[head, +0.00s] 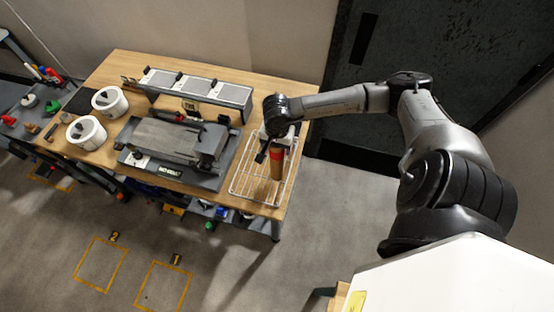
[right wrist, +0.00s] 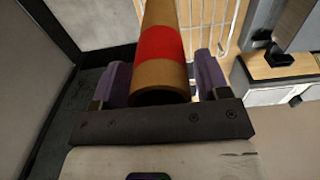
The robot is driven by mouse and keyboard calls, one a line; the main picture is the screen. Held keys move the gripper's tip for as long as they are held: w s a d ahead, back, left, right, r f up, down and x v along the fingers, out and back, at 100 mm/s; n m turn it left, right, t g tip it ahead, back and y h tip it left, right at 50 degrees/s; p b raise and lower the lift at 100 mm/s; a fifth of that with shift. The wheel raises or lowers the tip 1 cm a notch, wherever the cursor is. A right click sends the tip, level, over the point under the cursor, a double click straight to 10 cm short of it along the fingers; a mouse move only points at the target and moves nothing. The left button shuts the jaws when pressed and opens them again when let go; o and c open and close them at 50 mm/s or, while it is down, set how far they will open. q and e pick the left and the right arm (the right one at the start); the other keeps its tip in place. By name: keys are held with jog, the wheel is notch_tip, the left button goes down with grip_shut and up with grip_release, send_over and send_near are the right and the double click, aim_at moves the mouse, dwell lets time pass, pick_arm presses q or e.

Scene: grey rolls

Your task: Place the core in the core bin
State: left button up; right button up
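The core is a brown cardboard tube with a red band (head: 277,161). In the right wrist view the core (right wrist: 160,45) lies between the two purple fingers of my right gripper (right wrist: 162,78), which look closed against its sides. In the head view my right gripper (head: 277,141) is above the white wire basket, which looks like the core bin (head: 240,186). The core hangs down from it, over or inside the basket. I cannot tell whether its lower end touches the basket floor. My left gripper is not in view.
A grey machine (head: 165,138) stands on the wooden table (head: 125,68) left of the basket. Two white rolls (head: 86,132) stand farther left. A long grey unit (head: 195,88) is behind the machine. The basket sits at the table's right edge, with open floor in front.

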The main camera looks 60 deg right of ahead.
jog(key=c, duration=1.1)
